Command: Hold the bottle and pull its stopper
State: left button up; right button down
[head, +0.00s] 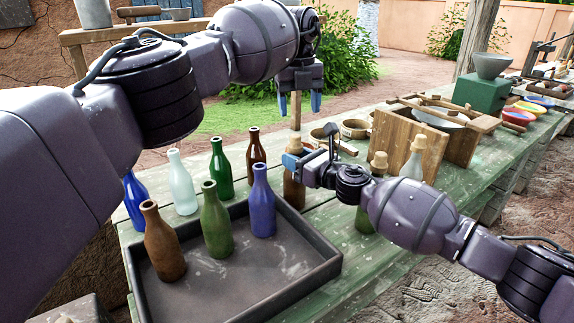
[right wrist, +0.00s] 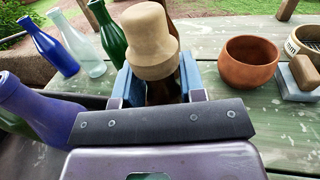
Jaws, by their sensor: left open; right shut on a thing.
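A brown bottle (head: 293,192) stands upright on the green table, with a pale cork stopper (head: 294,144) seated in its neck. My right gripper (head: 292,166) is shut on this bottle just below the stopper. The right wrist view shows the rounded stopper (right wrist: 150,40) above the blue fingers and a little dark glass (right wrist: 163,92) between them; the rest of the bottle is hidden there. My left gripper (head: 300,103) is open and empty, pointing down above the stopper and apart from it.
A dark tray (head: 334,263) holds brown, green and blue open bottles. Several more open bottles stand behind it. Two other stoppered bottles (head: 378,162) (head: 412,157) are partly behind my right arm. A clay bowl (right wrist: 250,62) and wooden crate (head: 398,148) stand farther right.

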jog(key=shift+f, duration=0.1)
pick_arm(q)
jog(key=s+d+r+n+t+h, duration=0.1)
jog(key=d+r+n+t+h, duration=0.15)
jog(key=d+h, duration=0.4)
jog(key=s+d+r+n+t+h, duration=0.25)
jog(key=d+r+h, duration=0.2)
jog(key=h, duration=0.25)
jog(key=n+t+y, duration=0.7)
jog(key=n+y, duration=0.2)
jog(key=n, duration=1.5)
send_near(294, 139)
pick_arm(e)
jog(key=shift+f, duration=0.1)
pick_arm(q)
jog(key=shift+y, duration=0.25)
jog(key=shift+x, duration=5.5)
jog(key=shift+d+r, duration=0.1)
